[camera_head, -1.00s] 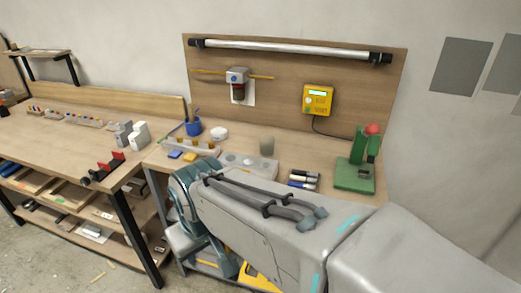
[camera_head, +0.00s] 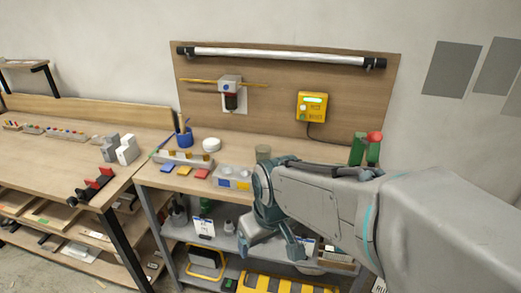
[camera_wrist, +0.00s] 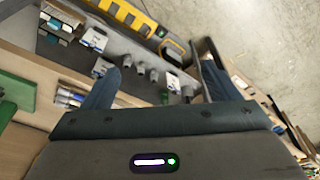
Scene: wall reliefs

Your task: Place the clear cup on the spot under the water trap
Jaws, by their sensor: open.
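A translucent grey-green cup (camera_head: 263,152), which looks like the clear cup, stands upright on the bench top, just beyond my arm. The water trap (camera_head: 231,92) is a grey body with a dark red bowl, mounted on a yellow pipe on the wooden wall board, left of the cup. I cannot make out a marked spot on the bench under it. My gripper (camera_head: 272,238) hangs in front of the bench, below the cup and apart from it. It is open and empty; its spread fingers show in the wrist view (camera_wrist: 160,88), pointing toward the lower shelves.
A blue pen pot (camera_head: 184,137) and white round item (camera_head: 211,145) stand near the board. A grey tray (camera_head: 222,168), coloured blocks and a green stand (camera_head: 365,149) share the bench. Lower shelves hold labelled parts. A yellow box (camera_head: 312,107) hangs on the board.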

